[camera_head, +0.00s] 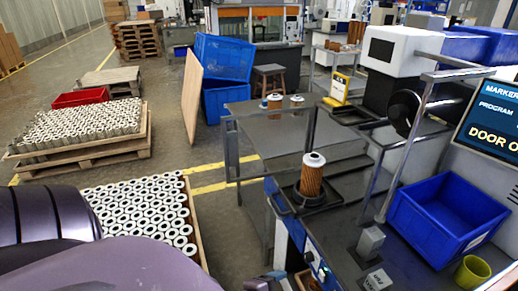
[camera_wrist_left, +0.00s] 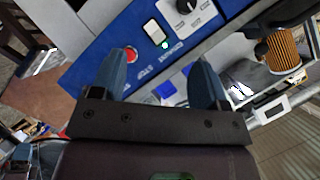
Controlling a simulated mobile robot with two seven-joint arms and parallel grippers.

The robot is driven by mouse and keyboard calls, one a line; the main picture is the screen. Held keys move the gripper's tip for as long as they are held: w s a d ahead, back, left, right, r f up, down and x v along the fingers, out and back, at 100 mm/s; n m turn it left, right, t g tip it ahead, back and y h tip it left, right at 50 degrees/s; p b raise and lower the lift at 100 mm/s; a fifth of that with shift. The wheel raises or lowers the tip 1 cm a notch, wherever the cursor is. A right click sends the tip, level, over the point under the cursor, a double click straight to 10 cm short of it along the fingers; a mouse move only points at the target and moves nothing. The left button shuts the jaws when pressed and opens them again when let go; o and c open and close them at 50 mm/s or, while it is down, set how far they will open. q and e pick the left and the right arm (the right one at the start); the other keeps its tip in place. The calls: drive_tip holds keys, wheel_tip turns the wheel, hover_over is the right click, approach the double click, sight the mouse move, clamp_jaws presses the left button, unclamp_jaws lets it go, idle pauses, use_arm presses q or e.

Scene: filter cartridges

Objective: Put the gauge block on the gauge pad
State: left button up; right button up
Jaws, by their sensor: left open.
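A grey metal block (camera_head: 370,243), which looks like the gauge block, stands on the dark bench top in the head view. Just in front of it is a small pale piece with dark lettering (camera_head: 377,280), possibly the gauge pad; they look apart. In the left wrist view my left gripper (camera_wrist_left: 166,60) is open, its two blue fingers empty and over the blue control panel. In the head view what seems to be its tip (camera_head: 266,283) shows at the bottom edge, left of the block. I cannot make out the block between the fingers. My right gripper is not in view.
The blue control panel (camera_wrist_left: 120,30) has a red button, a switch and a knob. An orange filter cartridge (camera_head: 312,175) stands in a dark holder behind the block. A blue bin (camera_head: 446,218) and a yellow-green cup (camera_head: 473,272) are to the right. A metal post rises beside the bin.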

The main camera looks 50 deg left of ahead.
use_arm(q)
drive_tip(key=s+f+n+g, duration=0.2)
drive_tip(key=s+f+n, duration=0.2)
drive_tip(key=n, duration=0.6)
drive_tip(key=shift+s+a+f+y, duration=0.25)
drive_tip(key=shift+s+a, duration=0.2)
drive_tip(key=shift+s, duration=0.5)
